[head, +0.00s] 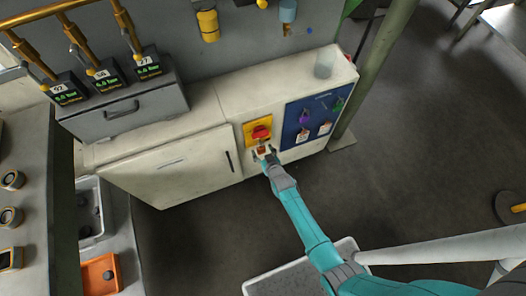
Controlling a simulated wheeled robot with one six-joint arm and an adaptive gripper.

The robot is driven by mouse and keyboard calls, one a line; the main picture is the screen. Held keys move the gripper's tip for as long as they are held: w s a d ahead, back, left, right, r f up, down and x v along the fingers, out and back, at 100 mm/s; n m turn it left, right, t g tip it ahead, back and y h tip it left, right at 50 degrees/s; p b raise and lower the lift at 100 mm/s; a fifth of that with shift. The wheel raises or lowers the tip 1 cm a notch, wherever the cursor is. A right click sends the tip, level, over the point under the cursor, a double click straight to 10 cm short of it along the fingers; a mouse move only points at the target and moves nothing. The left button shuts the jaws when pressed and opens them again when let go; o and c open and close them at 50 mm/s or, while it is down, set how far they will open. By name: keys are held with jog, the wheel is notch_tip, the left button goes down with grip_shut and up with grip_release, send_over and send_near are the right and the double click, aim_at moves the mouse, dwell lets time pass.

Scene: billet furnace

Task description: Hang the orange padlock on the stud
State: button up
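A small orange padlock (262,150) shows just below the red rotary switch (261,133) on its yellow plate, on the front of the cream cabinet. My gripper (264,154) is at that spot, its fingers to either side of the padlock. The picture is too small to tell whether the fingers press on it or whether the padlock hangs from the switch. A blue board (296,137) to the right carries a purple padlock (305,117), a green padlock (339,104) and pale tags. I cannot make out the stud clearly.
A clear glass (324,64) stands on the cabinet top (260,84). A grey box with gauges (125,112) sits at its left end. A green post (379,75) rises at the right. Grey bins and an orange tray (98,274) are lower left.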

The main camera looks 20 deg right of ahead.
jog(key=shift+s, duration=0.1)
jog(key=v, duration=1.2)
jog(key=s+r+t, duration=0.1)
jog(key=s+r, duration=0.5)
jog(key=s, duration=0.5)
jog(key=s+r, duration=0.6)
jog(key=s, duration=0.4)
jog(key=s+r, duration=0.6)
jog(key=r, duration=0.4)
jog(key=s+r+t, duration=0.1)
jog(key=s+r, duration=0.4)
jog(key=r, duration=0.5)
jog(key=shift+s+r, duration=0.2)
jog(key=shift+s, duration=0.15)
